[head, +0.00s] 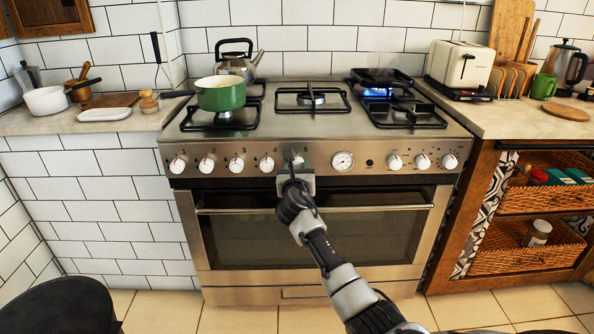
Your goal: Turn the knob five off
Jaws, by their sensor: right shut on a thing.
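The stove (320,130) has a steel front panel with a row of white-faced knobs and a round dial (342,161). Knob five (298,160), counted from the left, sits just left of the dial. My right gripper (292,170) reaches up from below and is shut on this knob, hiding much of it, so its exact pointer angle is unclear. A blue flame (377,92) burns at the back right burner; no flame is clear on the others. My left gripper is not in view.
A green pot (220,94) stands on the front left burner, a kettle (236,62) behind it. The oven handle (315,209) runs below the knobs near my right arm. A toaster (460,66) is on the right counter. A dark round seat (58,306) is at lower left.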

